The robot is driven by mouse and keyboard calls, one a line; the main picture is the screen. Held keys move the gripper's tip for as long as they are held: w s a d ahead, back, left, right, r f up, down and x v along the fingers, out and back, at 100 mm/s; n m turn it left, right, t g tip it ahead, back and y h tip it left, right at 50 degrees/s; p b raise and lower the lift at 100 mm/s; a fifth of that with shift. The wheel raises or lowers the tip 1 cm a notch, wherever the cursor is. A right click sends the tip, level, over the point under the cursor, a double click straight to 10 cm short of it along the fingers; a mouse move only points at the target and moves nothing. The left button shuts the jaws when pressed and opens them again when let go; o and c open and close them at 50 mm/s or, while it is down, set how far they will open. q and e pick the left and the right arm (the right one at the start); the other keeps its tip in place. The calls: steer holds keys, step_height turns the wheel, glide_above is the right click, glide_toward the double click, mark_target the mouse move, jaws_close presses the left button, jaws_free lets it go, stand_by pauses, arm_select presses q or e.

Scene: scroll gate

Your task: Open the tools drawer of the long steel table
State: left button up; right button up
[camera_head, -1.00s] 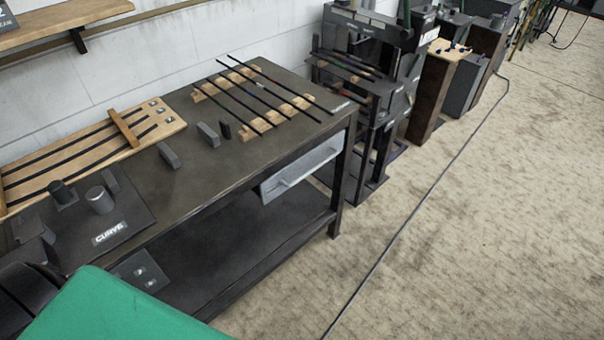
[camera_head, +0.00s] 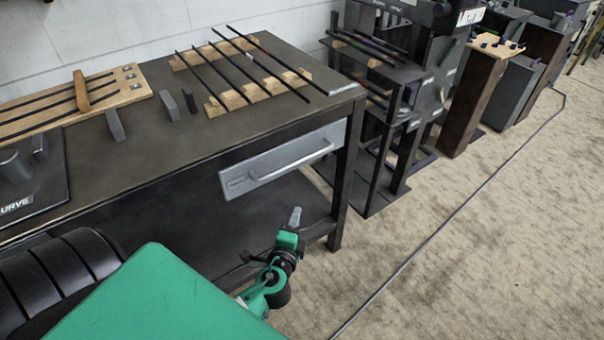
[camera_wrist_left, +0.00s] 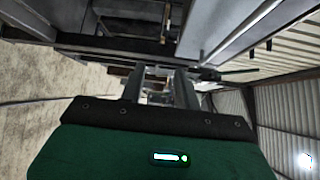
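The long steel table (camera_head: 150,165) is dark, with a lower shelf, and runs along the wall in the head view. Its drawer (camera_head: 240,181) has a grey front with a bar handle (camera_head: 292,165), under the right part of the tabletop. The drawer front looks flush, so the drawer appears closed. My left gripper (camera_head: 295,217) is below and in front of the drawer, apart from the handle. In the left wrist view its two fingers (camera_wrist_left: 160,88) stand apart with nothing clearly between them. My right gripper is not in view.
Dark rods (camera_head: 244,72) lie on wooden supports on the tabletop, with small grey blocks (camera_head: 171,106) beside them. A dark rack (camera_head: 400,90) stands right of the table. A cable (camera_head: 455,217) crosses the floor. The floor in front of the drawer is otherwise clear.

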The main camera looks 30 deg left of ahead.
arm_select(q)
steer(key=t+y+b, duration=0.1)
steer(key=t+b, duration=0.1)
glide_toward(301, 162)
steer(key=shift+y, duration=0.3)
steer(key=shift+f+p+x, duration=0.1)
steer(key=shift+p+x, duration=0.55)
steer(key=shift+x, duration=2.05)
steer(key=shift+f+p+x, duration=0.15)
steer(key=shift+p+x, duration=0.45)
steer(key=shift+x, duration=2.1)
steer(key=shift+w+d, duration=0.1)
steer(key=shift+d, duration=0.1)
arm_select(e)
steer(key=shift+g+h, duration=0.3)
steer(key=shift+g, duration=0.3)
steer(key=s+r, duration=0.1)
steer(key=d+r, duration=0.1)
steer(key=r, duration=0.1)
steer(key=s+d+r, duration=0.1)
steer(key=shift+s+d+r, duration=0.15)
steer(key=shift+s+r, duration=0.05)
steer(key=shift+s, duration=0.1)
arm_select(q)
jaws_close()
